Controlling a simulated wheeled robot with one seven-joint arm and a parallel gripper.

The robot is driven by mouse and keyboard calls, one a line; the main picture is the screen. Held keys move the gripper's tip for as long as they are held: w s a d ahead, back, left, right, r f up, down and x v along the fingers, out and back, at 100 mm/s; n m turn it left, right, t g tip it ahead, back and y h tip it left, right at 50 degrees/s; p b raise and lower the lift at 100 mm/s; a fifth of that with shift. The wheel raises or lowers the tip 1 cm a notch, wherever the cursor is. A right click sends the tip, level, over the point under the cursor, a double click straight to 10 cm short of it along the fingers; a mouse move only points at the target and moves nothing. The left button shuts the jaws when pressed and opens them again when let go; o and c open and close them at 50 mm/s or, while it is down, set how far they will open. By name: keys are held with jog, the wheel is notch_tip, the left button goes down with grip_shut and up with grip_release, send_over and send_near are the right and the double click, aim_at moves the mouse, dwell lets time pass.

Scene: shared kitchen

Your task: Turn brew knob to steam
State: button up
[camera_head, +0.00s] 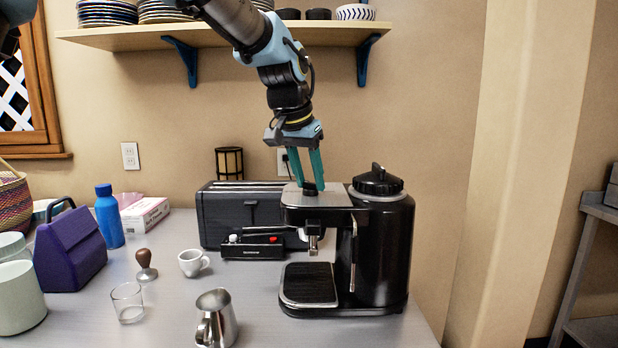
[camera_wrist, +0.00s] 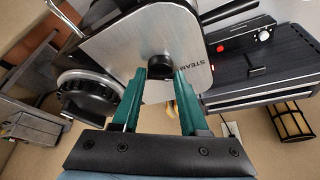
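The espresso machine (camera_head: 376,250) stands on the counter, black with a silver top plate (camera_head: 322,198). The black brew knob (camera_head: 310,188) sits on that plate. In the wrist view the knob (camera_wrist: 159,66) is a dark round cap, with the word STEAM (camera_wrist: 187,68) printed on the plate to its right. My gripper (camera_head: 311,187) points down over the plate from above. In the wrist view its two teal fingers (camera_wrist: 161,76) are spread, one on each side of the knob, with their tips close to it. I cannot tell whether either finger touches the knob.
A black toaster (camera_head: 226,212) stands left of the machine. A steel pitcher (camera_head: 217,318), a white cup (camera_head: 192,262), a tamper (camera_head: 146,265) and a glass (camera_head: 128,302) stand on the counter. A shelf (camera_head: 225,37) with dishes hangs above, close to my arm.

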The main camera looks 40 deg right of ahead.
jog(key=o, duration=0.4)
jog(key=shift+c, duration=0.2)
jog(key=shift+r, duration=0.1)
jog(key=b+v, duration=0.2)
jog(key=v, duration=0.8)
jog(key=shift+r, duration=0.3)
jog(key=shift+a, duration=0.15)
